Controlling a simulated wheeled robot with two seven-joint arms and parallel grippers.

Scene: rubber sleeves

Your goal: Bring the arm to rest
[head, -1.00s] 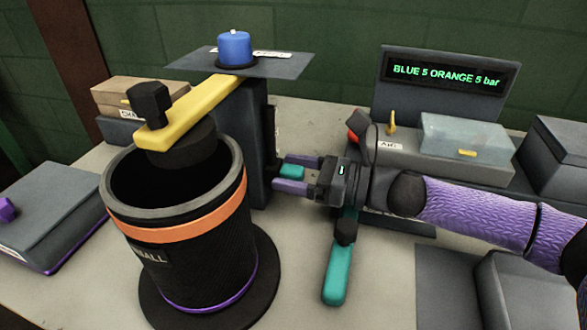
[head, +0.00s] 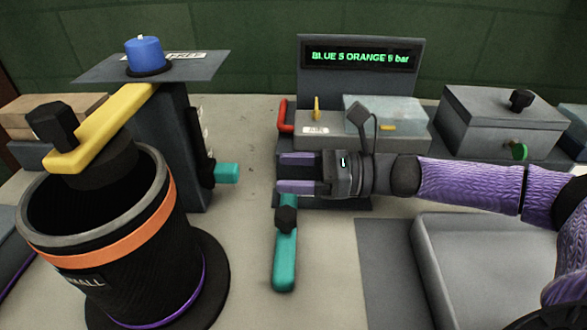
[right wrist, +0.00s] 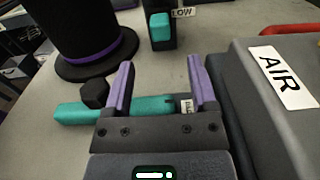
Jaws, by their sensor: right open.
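My right gripper (head: 297,172) is open and empty, its purple fingers pointing left, in front of the grey AIR unit in the head view. In the right wrist view its two fingers (right wrist: 160,85) stand apart with nothing held between them. A teal lever (head: 285,255) with a black knob lies below the gripper in the head view. The right wrist view shows this lever (right wrist: 70,113) beyond the gripper's black body. My right arm has a purple textured sleeve. My left gripper is not in view.
A black cylinder with an orange band (head: 110,240) stands at left under a yellow arm (head: 105,125). A teal handle (head: 227,173) sticks out of the dark post. A display (head: 360,58) reads BLUE 5 ORANGE 5 bar. A grey box (head: 500,120) stands at right. Bench between post and gripper is clear.

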